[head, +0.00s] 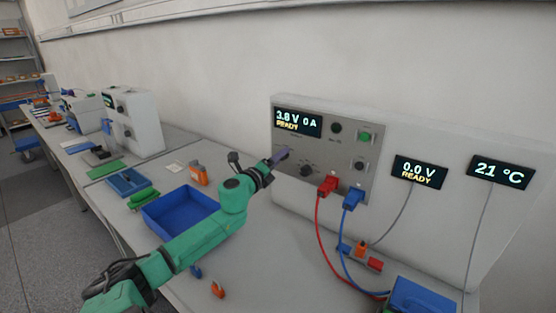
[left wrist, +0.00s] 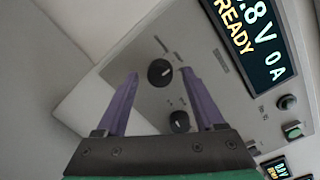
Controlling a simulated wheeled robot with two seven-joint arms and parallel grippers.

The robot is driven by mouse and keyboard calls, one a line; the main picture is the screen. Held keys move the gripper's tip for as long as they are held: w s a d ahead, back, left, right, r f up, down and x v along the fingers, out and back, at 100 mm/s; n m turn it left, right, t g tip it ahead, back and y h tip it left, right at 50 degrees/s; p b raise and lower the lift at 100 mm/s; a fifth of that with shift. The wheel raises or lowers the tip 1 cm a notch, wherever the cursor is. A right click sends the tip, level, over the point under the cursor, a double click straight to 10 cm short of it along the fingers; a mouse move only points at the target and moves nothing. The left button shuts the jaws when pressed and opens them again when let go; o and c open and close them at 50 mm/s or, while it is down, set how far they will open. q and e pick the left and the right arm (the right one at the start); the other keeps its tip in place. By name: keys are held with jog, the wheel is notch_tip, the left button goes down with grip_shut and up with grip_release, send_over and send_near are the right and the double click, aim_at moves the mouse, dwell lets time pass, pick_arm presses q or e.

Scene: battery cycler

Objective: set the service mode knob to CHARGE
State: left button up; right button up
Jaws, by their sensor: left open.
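The grey cycler panel (head: 318,148) carries a black knob (head: 306,170) and hides part of its left side behind my gripper. My left gripper (head: 280,157), with purple fingers, is open in front of the panel's left part. In the left wrist view, a black round knob (left wrist: 160,72) with a light pointer mark lies between the open fingertips (left wrist: 160,76); contact cannot be told. A second black knob (left wrist: 179,121) sits nearer the gripper's base. The knob labels are too small to read. My right gripper is in neither view.
The display (head: 298,123) reads 3.8 V, 0 A, READY. A green button (head: 365,136), red plug (head: 328,185) and blue plug (head: 354,195) are close by on the panel. Red and blue cables hang below. A blue tray (head: 181,211) stands on the bench under my arm.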

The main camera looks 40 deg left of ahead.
pick_arm(q)
grip_shut()
jog(key=n+p, duration=0.6)
jog(key=n, duration=0.1)
jog(key=shift+r+n+h+p, duration=0.1)
jog(key=shift+n+h+p, duration=0.2)
jog(key=shift+h+p, duration=0.1)
dwell(0.3)
grip_release()
